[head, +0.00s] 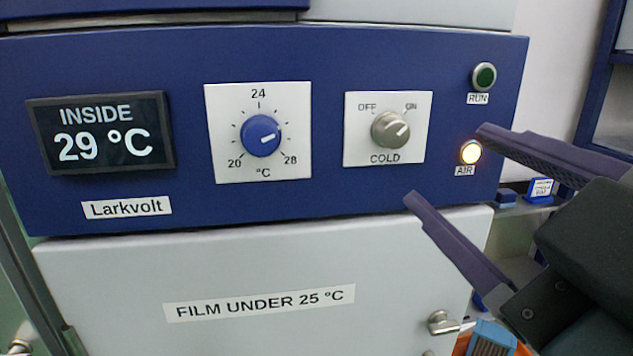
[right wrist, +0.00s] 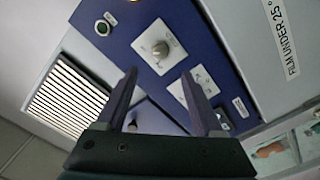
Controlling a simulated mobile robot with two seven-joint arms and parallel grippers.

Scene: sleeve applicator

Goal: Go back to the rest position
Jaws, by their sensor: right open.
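My right gripper (head: 446,166) comes in from the right in the head view, with its two fingers spread and nothing between them. It is in front of the right part of the blue control panel (head: 330,190), near the lit AIR lamp (head: 470,152) and right of the grey COLD knob (head: 390,130). The COLD knob's mark points up and right, toward ON. In the right wrist view the open fingers (right wrist: 159,75) point toward the panel. Whether they touch it I cannot tell. My left gripper is not in view.
The display (head: 102,132) reads INSIDE 29 °C. A green RUN button (head: 484,77) is at the upper right. Below is a pale door (head: 250,270) labelled FILM UNDER 25 °C, with a metal latch (head: 442,323).

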